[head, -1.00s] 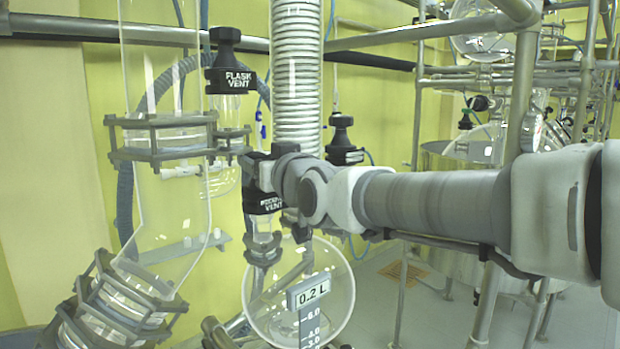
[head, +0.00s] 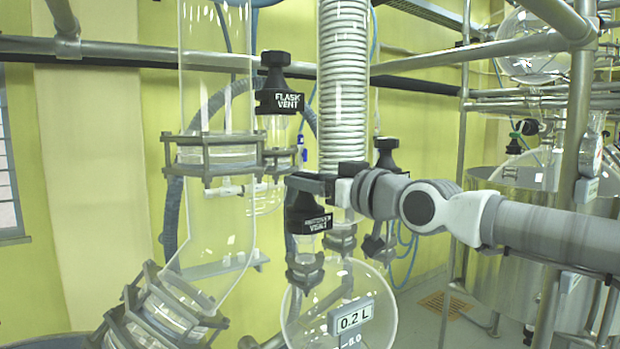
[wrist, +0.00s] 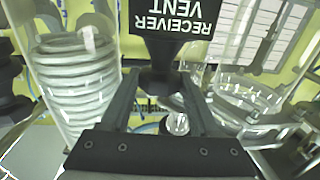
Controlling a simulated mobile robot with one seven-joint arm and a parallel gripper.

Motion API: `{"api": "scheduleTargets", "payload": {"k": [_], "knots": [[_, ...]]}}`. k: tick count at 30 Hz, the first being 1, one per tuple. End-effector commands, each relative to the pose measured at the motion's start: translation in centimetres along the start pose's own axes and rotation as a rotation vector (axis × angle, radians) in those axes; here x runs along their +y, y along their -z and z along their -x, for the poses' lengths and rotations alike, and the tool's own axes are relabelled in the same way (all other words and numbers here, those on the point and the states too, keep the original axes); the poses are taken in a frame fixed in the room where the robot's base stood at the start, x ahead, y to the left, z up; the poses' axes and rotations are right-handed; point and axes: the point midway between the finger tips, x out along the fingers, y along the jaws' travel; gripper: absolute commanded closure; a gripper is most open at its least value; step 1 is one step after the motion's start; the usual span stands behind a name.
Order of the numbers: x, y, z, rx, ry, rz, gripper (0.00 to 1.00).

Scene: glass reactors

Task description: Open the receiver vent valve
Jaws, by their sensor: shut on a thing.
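The receiver vent valve (head: 309,223) is a black knob with a white-lettered label, above a clear glass neck and the round receiver flask (head: 340,300) marked 0.2 L. My gripper (head: 311,184) is at the top of this valve, reaching in from the right. In the wrist view the valve's dark knob (wrist: 162,80) sits between the two black fingers of my gripper (wrist: 163,84), and its RECEIVER VENT label (wrist: 172,18) shows upside down. The fingers are shut on the knob. The exact finger contact is partly hidden in the head view.
The flask vent valve (head: 277,88) stands to the upper left on its own glass neck. A coiled glass condenser (head: 343,85) rises just behind my gripper. Wide glass tubing (head: 215,235) stands left; metal pipes (head: 572,130) and a steel vessel (head: 505,235) stand right.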

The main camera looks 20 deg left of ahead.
Motion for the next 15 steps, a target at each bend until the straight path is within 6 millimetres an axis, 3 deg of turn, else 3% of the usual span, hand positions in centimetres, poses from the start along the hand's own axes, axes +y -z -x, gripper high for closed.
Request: {"api": "scheduleTargets", "payload": {"k": [15], "knots": [[0.37, 0.15, -0.08, 0.003, 0.251, -0.007, 0.94]]}}
